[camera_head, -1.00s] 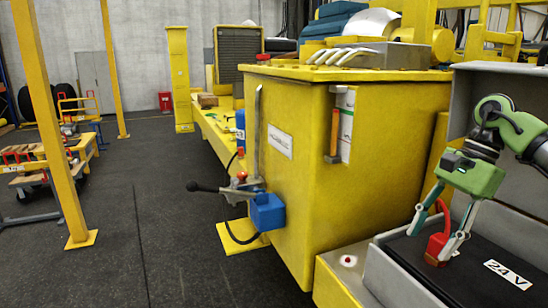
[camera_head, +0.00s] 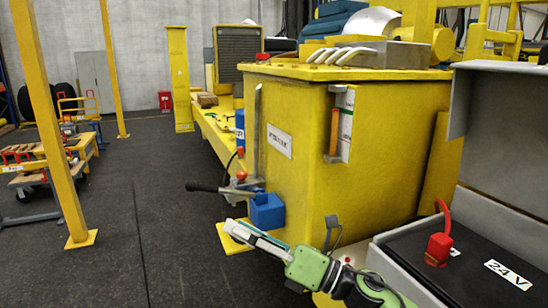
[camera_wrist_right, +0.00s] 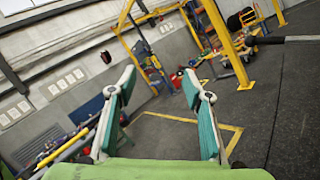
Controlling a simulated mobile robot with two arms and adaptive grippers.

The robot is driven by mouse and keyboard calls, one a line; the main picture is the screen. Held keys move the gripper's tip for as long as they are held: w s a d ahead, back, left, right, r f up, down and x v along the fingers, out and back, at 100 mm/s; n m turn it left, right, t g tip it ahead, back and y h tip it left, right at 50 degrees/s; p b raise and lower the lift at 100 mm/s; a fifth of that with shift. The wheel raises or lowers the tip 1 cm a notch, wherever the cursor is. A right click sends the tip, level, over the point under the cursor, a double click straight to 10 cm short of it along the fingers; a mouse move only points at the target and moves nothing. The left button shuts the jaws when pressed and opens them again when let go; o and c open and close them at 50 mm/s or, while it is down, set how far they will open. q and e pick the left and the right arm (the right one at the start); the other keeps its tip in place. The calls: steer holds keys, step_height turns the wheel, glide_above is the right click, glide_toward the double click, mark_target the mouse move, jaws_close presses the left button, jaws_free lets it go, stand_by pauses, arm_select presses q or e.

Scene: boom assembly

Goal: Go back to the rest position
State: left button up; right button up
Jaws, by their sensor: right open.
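My right gripper (camera_head: 240,232) reaches in from the lower right of the head view and points left, in front of the yellow cabinet (camera_head: 345,170) near its lower edge. Its green fingers, also seen in the right wrist view (camera_wrist_right: 158,76), stand apart with nothing between them. The red connector (camera_head: 439,248) with its curved red cable sits on the black 24 V battery (camera_head: 480,270) in the open grey box at the right, well apart from my gripper. My left gripper is not in view.
A blue block (camera_head: 267,211) with a black-handled lever (camera_head: 205,187) is on the cabinet's side, close above my right fingers. A yellow post (camera_head: 52,125) stands at left on a floor plate. The dark floor (camera_head: 110,270) between is clear.

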steer(key=s+d+f+m+t+h, duration=0.1)
steer(key=d+f+m+t+h, duration=0.2)
steer(key=d+f+m+h, duration=0.95)
steer(key=s+d+f+m+t+h, duration=0.1)
steer(key=d+f+m+t+h, duration=0.55)
steer(key=m, duration=1.15)
steer(key=s+d+f+m+g, duration=0.3)
steer(key=s+f+g, duration=0.25)
steer(key=s, duration=0.35)
steer(key=s+d+f+m+g, duration=0.2)
steer(key=s+f+m+g, duration=0.15)
steer(key=s+f, duration=0.5)
steer(key=s+d+f+m+g, duration=0.3)
steer(key=s+f+g, duration=0.2)
steer(key=s, duration=0.5)
step_height(320, 180, down, 29)
steer(key=s+g+b, duration=0.2)
steer(key=b, duration=0.2)
steer(key=s+d+f+b, duration=0.2)
steer(key=s+f+b, duration=0.2)
steer(key=s+f, duration=1.4)
step_height(320, 180, down, 3)
steer(key=shift+d+f+g+h, duration=0.1)
steer(key=shift+d+g+h, duration=0.15)
steer(key=shift+g+h, duration=0.1)
